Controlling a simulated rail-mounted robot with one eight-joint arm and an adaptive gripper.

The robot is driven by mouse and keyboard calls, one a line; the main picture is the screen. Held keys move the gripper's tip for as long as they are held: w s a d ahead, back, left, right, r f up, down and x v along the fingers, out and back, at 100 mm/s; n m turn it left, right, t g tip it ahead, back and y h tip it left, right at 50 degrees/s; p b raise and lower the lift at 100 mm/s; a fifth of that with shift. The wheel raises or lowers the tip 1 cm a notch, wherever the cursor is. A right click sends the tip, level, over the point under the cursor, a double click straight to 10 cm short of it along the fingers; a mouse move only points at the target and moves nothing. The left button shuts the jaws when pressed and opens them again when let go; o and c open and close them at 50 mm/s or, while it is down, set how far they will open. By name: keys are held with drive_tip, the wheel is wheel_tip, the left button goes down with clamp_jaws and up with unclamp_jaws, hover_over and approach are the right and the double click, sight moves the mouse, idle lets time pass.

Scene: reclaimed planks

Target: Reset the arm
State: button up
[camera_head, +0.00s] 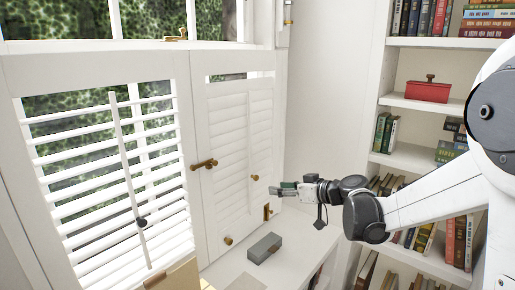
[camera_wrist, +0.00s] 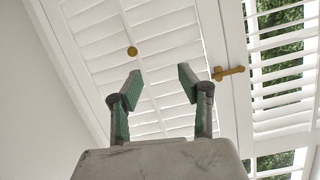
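My gripper (camera_head: 283,189) is at the end of my white and grey arm, which reaches in from the right in the head view. It points left at the white shutter panel (camera_head: 226,150) and sits above the white ledge. In the wrist view, my gripper (camera_wrist: 159,84) has its two green-padded fingers apart with nothing between them. The closed slats of the shutter panel (camera_wrist: 165,40) show behind the fingers, with a round brass knob (camera_wrist: 132,51) left of them and a brass latch (camera_wrist: 228,72) right of them. I cannot tell how far the fingertips are from the panel.
A slatted shutter (camera_head: 110,170) with open slats stands at the left. A grey box (camera_head: 264,248) lies on the white ledge (camera_head: 296,236) below my gripper. A bookshelf (camera_head: 412,157) with books and a red box (camera_head: 427,91) stands behind my arm. Bare wall lies between shutters and shelf.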

drive_tip(key=s+d+m+h, duration=0.2)
drive_tip(key=s+d+h, duration=0.1)
drive_tip(key=s, duration=0.9)
drive_tip(key=s+d+f+m+g+h, duration=0.1)
drive_tip(key=s+d+m+h, duration=0.2)
drive_tip(key=s, duration=0.9)
drive_tip(key=s+d+f+m+g+h, duration=0.1)
drive_tip(key=s+d+m+h, duration=0.2)
drive_tip(key=s, duration=0.9)
drive_tip(key=d+h, duration=0.2)
drive_tip(key=d, duration=0.1)
drive_tip(key=shift+s, duration=0.35)
drive_tip(key=shift+d, duration=0.1)
